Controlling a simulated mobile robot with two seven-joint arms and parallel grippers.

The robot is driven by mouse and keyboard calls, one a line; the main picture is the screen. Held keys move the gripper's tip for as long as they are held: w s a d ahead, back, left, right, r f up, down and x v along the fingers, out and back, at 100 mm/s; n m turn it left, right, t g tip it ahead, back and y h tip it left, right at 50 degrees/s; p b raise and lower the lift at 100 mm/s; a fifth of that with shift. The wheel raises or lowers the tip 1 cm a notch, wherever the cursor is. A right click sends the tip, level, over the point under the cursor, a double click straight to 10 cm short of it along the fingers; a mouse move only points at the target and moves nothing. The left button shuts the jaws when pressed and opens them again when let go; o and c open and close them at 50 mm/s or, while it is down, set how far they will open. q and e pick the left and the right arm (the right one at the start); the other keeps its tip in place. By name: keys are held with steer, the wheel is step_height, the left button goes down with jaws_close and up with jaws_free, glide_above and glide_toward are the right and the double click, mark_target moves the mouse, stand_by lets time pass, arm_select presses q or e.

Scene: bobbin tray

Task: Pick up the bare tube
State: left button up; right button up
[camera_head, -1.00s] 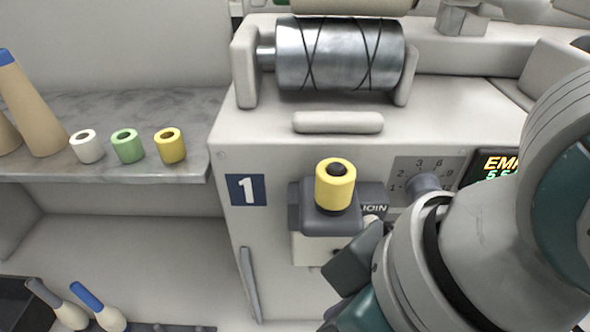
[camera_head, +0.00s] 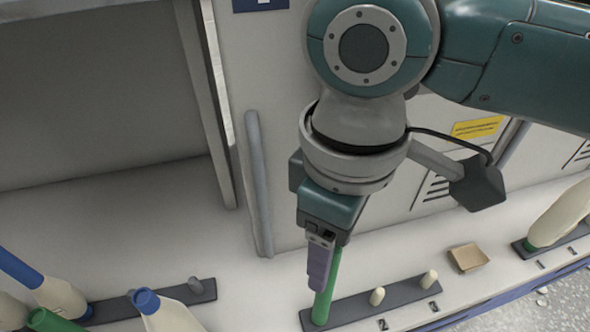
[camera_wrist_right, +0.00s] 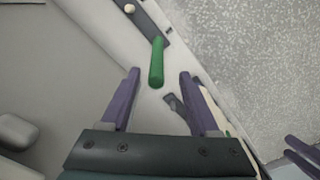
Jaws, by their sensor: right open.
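The bare tube is a plain green tube (camera_head: 327,290) standing on the dark peg rail at the bottom middle of the head view. It also shows in the right wrist view (camera_wrist_right: 157,62), ahead of the fingertips and roughly midway between them. My right gripper (camera_wrist_right: 159,74) is open with nothing held. In the head view its purple finger (camera_head: 319,262) points down right beside the tube and hides part of it; contact cannot be told. Purple finger-like parts (camera_wrist_right: 303,150) at the lower right edge of the wrist view look like my left gripper; its opening is unclear.
The peg rail (camera_head: 350,307) also has two empty pale pegs. A small tan block (camera_head: 467,258) lies on the ledge to the right. Yarn bobbins stand at the lower left (camera_head: 168,313) and far right (camera_head: 565,215). The machine's front wall is behind my arm.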

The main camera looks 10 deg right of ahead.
mark_target(325, 291)
step_height(325, 291, down, 5)
steer(key=b, duration=0.3)
steer(key=shift+w+d, duration=0.15)
jaws_close()
stand_by(1.1)
